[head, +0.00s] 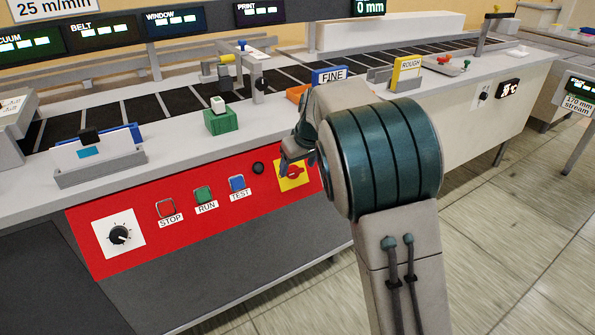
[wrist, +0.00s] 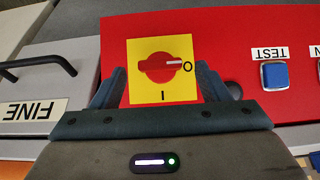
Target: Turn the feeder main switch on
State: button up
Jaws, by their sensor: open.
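The feeder main switch is a red rotary knob (wrist: 158,67) on a yellow square plate (wrist: 135,94), set in the red panel. In the wrist view its white pointer line points right to the O mark, and the I mark is below it. In the head view the switch (head: 294,173) shows at the red panel's right end, partly covered by my gripper (head: 287,160). My gripper (wrist: 160,70) is open and empty. Its fingers appear on either side of the yellow plate, with the knob between them in the picture. I see no contact with the knob; the depth gap is unclear.
Left of the switch in the head view are a black round button (head: 258,168), a blue TEST button (head: 237,184), a green RUN button (head: 204,195) and a STOP button (head: 166,208). A FINE sign (head: 330,76) stands above on the table. A dark handle (wrist: 45,62) is near in the wrist view.

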jog(key=shift+x, duration=0.8)
jog(key=c, duration=1)
